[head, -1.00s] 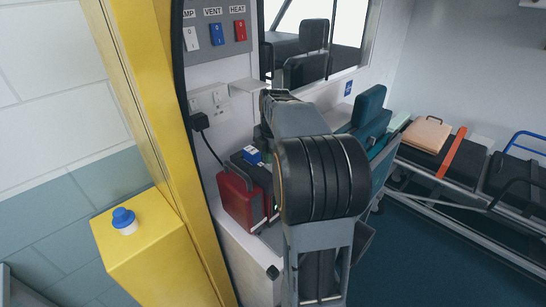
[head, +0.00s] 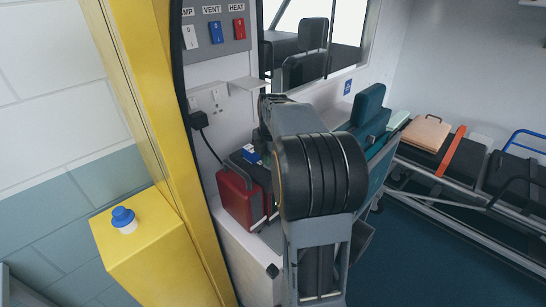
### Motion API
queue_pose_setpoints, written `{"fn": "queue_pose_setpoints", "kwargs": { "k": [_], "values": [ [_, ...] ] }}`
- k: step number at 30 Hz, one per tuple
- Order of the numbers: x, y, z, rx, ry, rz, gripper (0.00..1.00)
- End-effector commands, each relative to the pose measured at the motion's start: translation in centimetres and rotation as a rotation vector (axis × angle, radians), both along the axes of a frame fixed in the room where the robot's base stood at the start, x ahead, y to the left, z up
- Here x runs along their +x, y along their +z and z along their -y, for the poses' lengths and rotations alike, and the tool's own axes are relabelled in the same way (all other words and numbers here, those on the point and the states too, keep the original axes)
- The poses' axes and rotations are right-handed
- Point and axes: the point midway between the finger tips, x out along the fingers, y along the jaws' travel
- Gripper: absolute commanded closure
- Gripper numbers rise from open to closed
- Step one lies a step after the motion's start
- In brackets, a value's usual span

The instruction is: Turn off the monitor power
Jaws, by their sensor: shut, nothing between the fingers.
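No screen facing me is visible, so I cannot tell for certain which thing is the monitor. A dark boxy device (head: 240,162) stands behind a red case (head: 238,200) on the white counter. A small blue and white piece (head: 251,155) is on the dark device, partly covered by my gripper. A black plug (head: 199,119) sits in the double wall socket (head: 217,100), with its cable running down towards the dark device and case. My gripper (head: 262,146) is shut and empty beside the blue piece; its tips are hard to make out. I cannot tell whether it touches anything.
A grey panel above has switches marked VENT (head: 215,32) and HEAT (head: 238,29), and a white one. A small shelf (head: 245,86) juts out beside the sockets. A yellow post and box (head: 150,250) with a blue-topped knob (head: 123,217) stand left. A teal seat and stretcher are right.

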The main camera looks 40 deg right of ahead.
Motion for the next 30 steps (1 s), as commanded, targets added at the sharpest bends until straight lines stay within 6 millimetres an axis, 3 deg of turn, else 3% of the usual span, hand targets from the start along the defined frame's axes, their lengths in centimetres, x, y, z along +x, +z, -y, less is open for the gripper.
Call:
{"fn": "queue_pose_setpoints", "kwargs": {
  "k": [13,23,30],
  "values": [
    [-1.7,-0.2,0.3,0.007,-0.004,-0.017,1.0],
    [-1.7,0.0,0.2,0.005,0.0,-0.011,1.0],
    [-1.7,2.6,0.2,0.004,0.003,-0.009,1.0]
  ]
}}
